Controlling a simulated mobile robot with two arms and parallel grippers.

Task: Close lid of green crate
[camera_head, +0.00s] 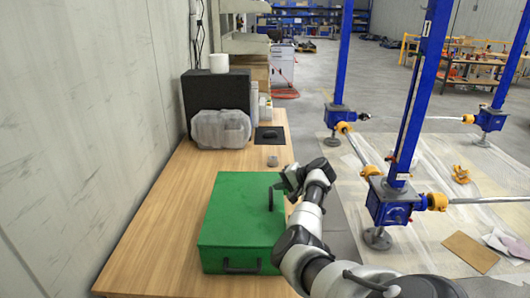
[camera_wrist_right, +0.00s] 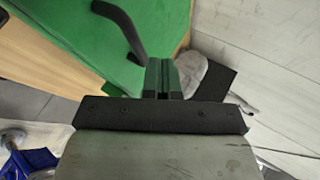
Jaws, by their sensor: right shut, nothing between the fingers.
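The green crate (camera_head: 240,215) stands on the wooden table with its lid down flat. A dark handle shows on its front side, and another dark handle (camera_head: 271,199) stands on its right part. My right gripper (camera_head: 290,181) is at the crate's far right corner, shut and empty. In the right wrist view the gripper's fingers (camera_wrist_right: 163,76) are together beside the green surface (camera_wrist_right: 75,30), close to a dark curved handle (camera_wrist_right: 122,26). I cannot tell whether the fingers touch the crate. My left gripper is not in view.
The wooden table (camera_head: 160,240) runs along a grey wall. Blue screw jacks (camera_head: 392,202) stand on the floor to the right. The table left of the crate is clear.

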